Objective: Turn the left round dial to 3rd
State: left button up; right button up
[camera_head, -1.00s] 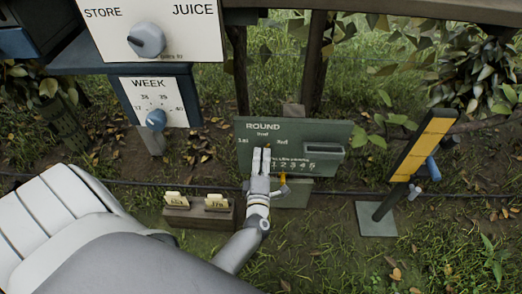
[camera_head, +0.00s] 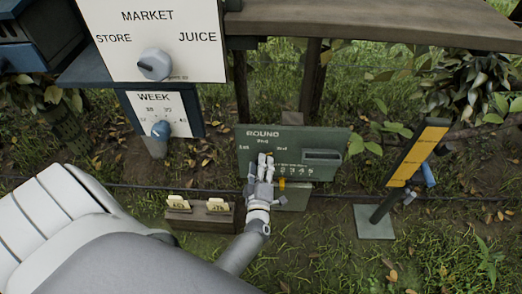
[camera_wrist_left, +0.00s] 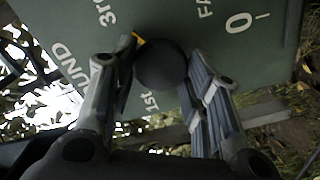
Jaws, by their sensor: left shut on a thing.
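The green ROUND panel (camera_head: 335,139) stands low in the middle of the head view, with marks 1st, 2nd and 3rd on its left part. My left gripper (camera_head: 265,157) reaches up to it and covers the dial there. In the left wrist view the round dial (camera_wrist_left: 160,65) is a dark knob between the fingers of my left gripper (camera_wrist_left: 163,80), which is shut on it. A yellow pointer shows at the knob's upper left. The 1ST mark lies below the knob. I cannot tell exactly which mark the pointer meets.
Behind stand the MARKET panel with its grey knob (camera_head: 155,64) and the WEEK panel with its blue knob (camera_head: 161,130). A wooden holder (camera_head: 196,219) with cream cards sits left of my gripper. A yellow sign (camera_head: 416,151) stands right. Grass lies between.

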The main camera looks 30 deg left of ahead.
pick_arm(q)
jog(key=shift+w+r, duration=0.1)
jog(key=o, duration=1)
jog(key=shift+o, duration=0.3)
